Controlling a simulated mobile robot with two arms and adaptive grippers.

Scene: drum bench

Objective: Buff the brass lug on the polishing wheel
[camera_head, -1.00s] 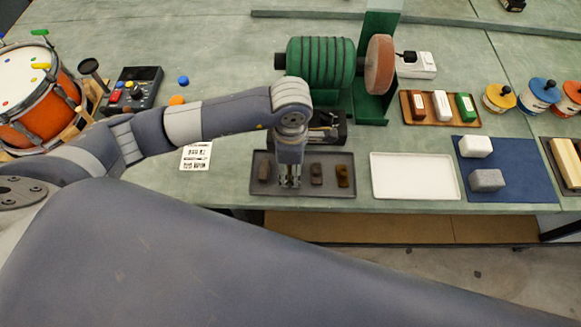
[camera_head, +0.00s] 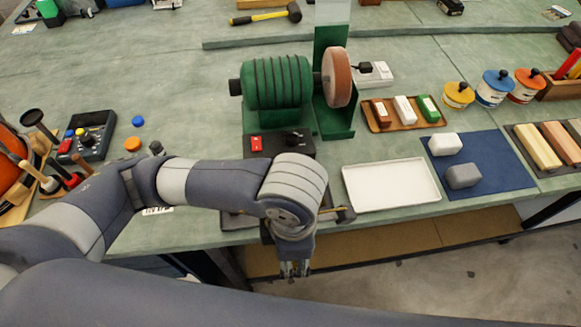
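The green polishing machine (camera_head: 278,82) stands at the back middle of the bench, with a round tan-pink wheel (camera_head: 337,77) at its right end. My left gripper (camera_head: 295,269) points down and appears in front of the bench's front edge, over the lower shelf. Its fingertips are small and dark. I cannot make out whether a brass lug is between them. The dark tray (camera_head: 236,222) is mostly hidden behind my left arm, and no lug can be clearly made out on it. My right gripper is not in view.
A control box with a red switch (camera_head: 257,144) sits before the machine. To the right are an empty white tray (camera_head: 391,184), a wooden tray of coloured bars (camera_head: 404,113), a blue mat (camera_head: 500,165) with two blocks, and several lidded jars. A control panel (camera_head: 88,135) is at left.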

